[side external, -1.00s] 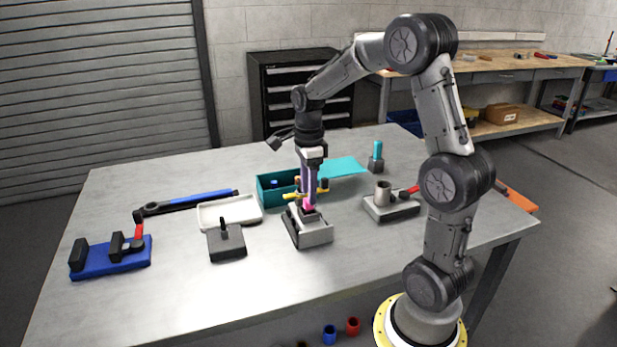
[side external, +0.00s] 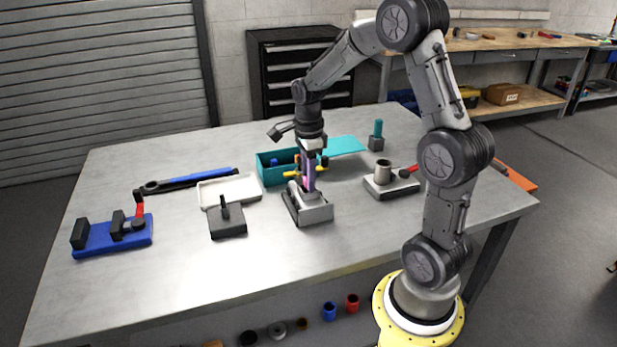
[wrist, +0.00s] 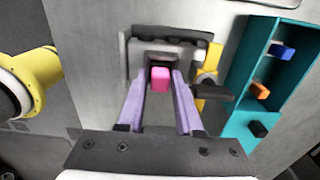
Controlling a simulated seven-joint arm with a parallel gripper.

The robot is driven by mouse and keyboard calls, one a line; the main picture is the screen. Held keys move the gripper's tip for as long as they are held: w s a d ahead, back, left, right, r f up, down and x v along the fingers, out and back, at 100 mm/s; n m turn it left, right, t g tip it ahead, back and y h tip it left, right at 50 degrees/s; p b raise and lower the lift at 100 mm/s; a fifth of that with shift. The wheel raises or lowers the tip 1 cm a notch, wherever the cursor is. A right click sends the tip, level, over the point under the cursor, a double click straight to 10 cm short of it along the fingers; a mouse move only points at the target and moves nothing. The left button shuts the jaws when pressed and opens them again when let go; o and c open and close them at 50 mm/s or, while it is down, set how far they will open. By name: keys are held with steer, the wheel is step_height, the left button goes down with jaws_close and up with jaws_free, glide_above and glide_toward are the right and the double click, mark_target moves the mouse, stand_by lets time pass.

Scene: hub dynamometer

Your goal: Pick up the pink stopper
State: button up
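The pink stopper (wrist: 160,80) sits upright in a dark socket of a grey and black fixture (side external: 312,212). In the side view the stopper (side external: 305,181) is a small pink patch, partly hidden by my fingers. My gripper (side external: 309,187) points straight down over the fixture. In the wrist view its two purple fingers (wrist: 161,75) stand on either side of the stopper. Narrow gaps seem to show between fingers and stopper, so the gripper looks open around it.
A teal bin (side external: 272,174) with small coloured parts stands close behind the fixture, with a yellow part (wrist: 207,90) beside my fingers. A white tray (side external: 231,190) and a black block (side external: 228,224) are left. A grey block with a cup (side external: 390,185) is right. The front table is clear.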

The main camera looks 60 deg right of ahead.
jaws_close()
steer(key=shift+r, duration=4.05)
